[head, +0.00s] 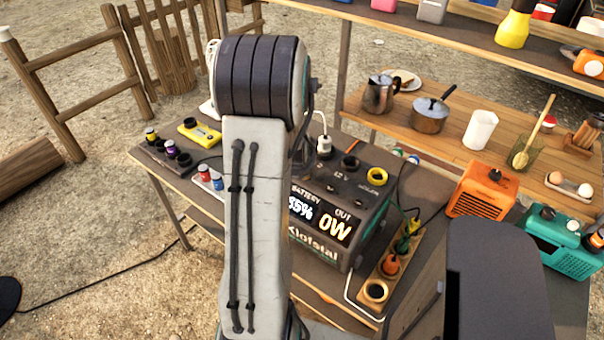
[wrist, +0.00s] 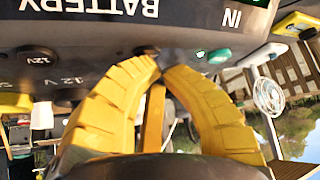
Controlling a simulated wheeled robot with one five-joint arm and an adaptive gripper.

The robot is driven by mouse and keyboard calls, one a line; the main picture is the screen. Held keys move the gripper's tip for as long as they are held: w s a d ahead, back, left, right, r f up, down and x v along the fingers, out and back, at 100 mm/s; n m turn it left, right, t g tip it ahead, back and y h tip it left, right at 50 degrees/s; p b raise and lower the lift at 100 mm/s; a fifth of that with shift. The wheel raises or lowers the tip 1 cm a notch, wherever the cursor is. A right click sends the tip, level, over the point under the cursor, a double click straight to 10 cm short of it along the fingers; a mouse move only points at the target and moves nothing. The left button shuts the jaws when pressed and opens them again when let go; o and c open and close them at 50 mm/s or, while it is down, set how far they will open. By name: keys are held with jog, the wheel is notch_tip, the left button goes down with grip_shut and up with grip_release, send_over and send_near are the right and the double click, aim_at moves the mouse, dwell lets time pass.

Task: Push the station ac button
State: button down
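The power station (head: 378,222) stands on the table, partly hidden by my arm in the head view. Its display shows a battery percentage and OUT 0W. In the wrist view its face (wrist: 190,22) appears upside down, with BATTERY and IN lettering and 12V sockets. My gripper (wrist: 161,60) has its two yellow fingers shut, tips together, close to this face. A dark shape lies right at the tips; I cannot tell whether it is a button or whether they touch. A green rounded part (wrist: 218,56) and a small green light sit right of them. No AC label is readable.
A power strip (head: 402,248) with plugs lies right of the station. An orange box (head: 482,192) and teal radio (head: 560,243) stand farther right. A pot (head: 430,118) and moka pot (head: 380,95) stand on the shelf behind. A yellow device (head: 199,132) lies left.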

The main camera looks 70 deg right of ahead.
jog(key=shift+r, duration=0.6)
jog(key=shift+p, duration=0.3)
jog(key=shift+r+p, duration=1.7)
jog(key=shift+r, duration=1.3)
